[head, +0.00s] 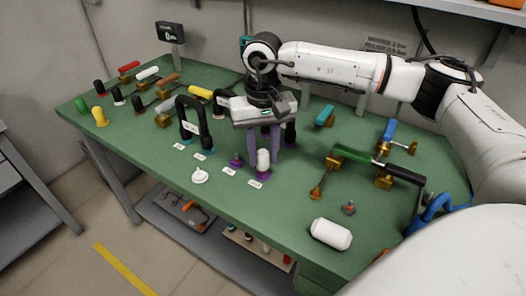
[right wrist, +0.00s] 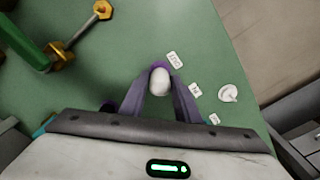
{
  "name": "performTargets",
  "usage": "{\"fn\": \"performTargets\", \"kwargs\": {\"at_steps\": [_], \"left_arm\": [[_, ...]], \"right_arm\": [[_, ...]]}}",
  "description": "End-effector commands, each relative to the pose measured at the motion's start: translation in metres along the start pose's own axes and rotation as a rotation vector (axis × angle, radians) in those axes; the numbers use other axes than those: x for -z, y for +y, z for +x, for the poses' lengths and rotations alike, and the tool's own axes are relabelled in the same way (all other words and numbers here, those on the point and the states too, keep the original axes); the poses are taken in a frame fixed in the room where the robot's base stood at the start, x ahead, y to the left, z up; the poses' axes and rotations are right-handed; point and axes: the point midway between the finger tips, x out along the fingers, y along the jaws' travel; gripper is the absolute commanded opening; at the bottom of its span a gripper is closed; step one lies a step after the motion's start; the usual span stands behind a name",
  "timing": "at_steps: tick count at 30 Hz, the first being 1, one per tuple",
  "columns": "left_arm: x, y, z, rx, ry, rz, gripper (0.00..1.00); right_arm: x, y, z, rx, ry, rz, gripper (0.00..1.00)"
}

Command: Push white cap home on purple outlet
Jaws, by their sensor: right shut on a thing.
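The white cap (head: 263,158) stands upright over the purple outlet (head: 262,174) near the front middle of the green table. Purple still shows below the cap. My right gripper (head: 264,154) comes down from above with its purple fingers on either side of the cap, shut on it. In the right wrist view the white cap (right wrist: 160,82) sits between the two fingertips, with a bit of the purple outlet (right wrist: 160,65) beyond it. I cannot tell how far down the cap sits. My left gripper is not in view.
A second purple outlet (head: 237,160) and a black handle loop (head: 193,125) stand to the left. A white disc-shaped piece (head: 200,176) lies by the front edge. A white cylinder (head: 331,234) and a green-handled valve (head: 352,154) are to the right.

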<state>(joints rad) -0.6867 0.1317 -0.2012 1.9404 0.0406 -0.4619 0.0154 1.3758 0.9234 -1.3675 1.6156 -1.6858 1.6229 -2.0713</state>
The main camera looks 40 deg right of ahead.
Motion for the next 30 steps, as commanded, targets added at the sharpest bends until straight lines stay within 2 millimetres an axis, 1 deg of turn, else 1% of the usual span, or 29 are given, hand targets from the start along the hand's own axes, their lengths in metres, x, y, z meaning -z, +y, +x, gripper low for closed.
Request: {"fn": "performTargets", "kwargs": {"at_steps": [23, 24, 27, 30], "left_arm": [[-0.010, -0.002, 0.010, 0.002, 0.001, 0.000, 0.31], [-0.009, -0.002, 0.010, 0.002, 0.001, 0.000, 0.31], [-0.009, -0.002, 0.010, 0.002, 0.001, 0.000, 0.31], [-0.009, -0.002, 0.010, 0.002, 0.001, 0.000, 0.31]], "right_arm": [[0.000, 0.000, 0.021, -0.001, -0.001, 0.000, 0.07], [0.000, 0.000, 0.020, -0.001, -0.001, 0.000, 0.35], [0.000, 0.000, 0.019, -0.001, -0.001, 0.000, 0.51], [0.000, 0.000, 0.019, 0.000, 0.000, 0.000, 0.51]]}}
